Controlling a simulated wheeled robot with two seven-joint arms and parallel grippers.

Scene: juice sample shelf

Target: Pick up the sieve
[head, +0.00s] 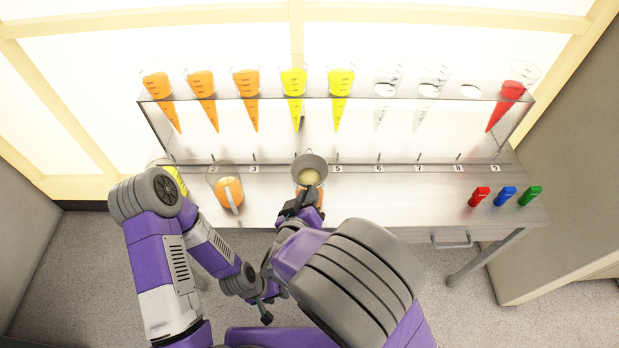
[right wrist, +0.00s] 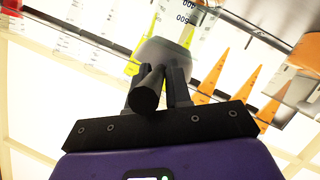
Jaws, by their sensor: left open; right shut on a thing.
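The sieve (head: 310,165) is a small round grey mesh bowl with a dark handle, over the counter near label 4 in the head view. My right gripper (head: 306,198) is shut on its handle. In the right wrist view the black handle (right wrist: 148,90) sits between the fingers of my right gripper (right wrist: 164,85), with the grey bowl (right wrist: 163,53) beyond them. An orange-filled container (head: 318,199) is partly hidden just below the sieve; I cannot tell if they touch. My left gripper (head: 265,312) is open and empty, low in the head view, away from the counter.
A rack (head: 350,105) holds several cone glasses with orange, yellow, clear and red contents. A jug of orange juice (head: 229,191) and a yellow-filled container (head: 176,180) stand left. Red (head: 480,197), blue (head: 506,196) and green (head: 530,196) items lie right. The counter's right middle is clear.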

